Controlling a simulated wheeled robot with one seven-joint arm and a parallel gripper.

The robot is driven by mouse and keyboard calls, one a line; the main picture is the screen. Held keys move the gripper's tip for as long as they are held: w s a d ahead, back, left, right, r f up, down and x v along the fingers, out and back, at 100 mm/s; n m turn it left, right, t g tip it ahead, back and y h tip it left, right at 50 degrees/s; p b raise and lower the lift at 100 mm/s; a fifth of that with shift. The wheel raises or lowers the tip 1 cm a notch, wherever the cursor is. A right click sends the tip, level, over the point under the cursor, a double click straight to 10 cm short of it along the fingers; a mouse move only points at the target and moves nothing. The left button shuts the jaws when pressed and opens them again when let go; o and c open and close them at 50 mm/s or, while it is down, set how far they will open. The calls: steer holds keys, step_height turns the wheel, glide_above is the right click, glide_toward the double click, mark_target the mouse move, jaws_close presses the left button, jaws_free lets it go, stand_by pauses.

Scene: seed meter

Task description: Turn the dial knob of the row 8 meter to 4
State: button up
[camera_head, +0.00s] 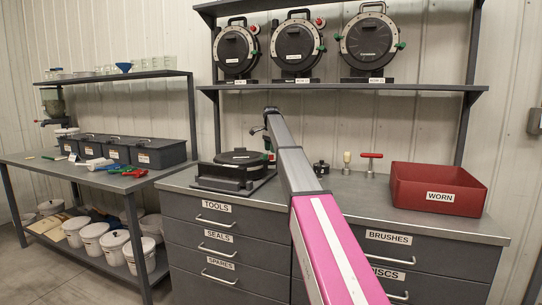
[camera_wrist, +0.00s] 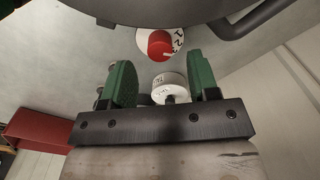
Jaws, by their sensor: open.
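In the head view a dark round meter (camera_head: 240,157) lies in a stand on the bench, left of my arm; its row label is not readable. In the wrist view a dark meter rim (camera_wrist: 150,10) crosses the top. Below it a red dial knob (camera_wrist: 159,44) sits on a white dial (camera_wrist: 176,38) with black digits, partly seen. My gripper (camera_wrist: 160,68) has green fingers, spread open with the knob just past their tips and not gripped. A white round piece with dark marks (camera_wrist: 169,86) shows between the fingers; its depth is unclear.
Three meters (camera_head: 236,50) stand on the shelf above. A red WORN bin (camera_head: 438,189) stands at the right of the bench, with a red-handled tool (camera_head: 371,160) and small items beside it. A side table (camera_head: 50,170) with dark bins is at left.

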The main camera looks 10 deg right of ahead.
mark_target(271, 157)
steer(key=shift+f, duration=1.7)
steer(key=c, duration=0.9)
steer(key=shift+c, duration=0.2)
steer(key=shift+m, duration=2.9)
steer(key=o, duration=0.9)
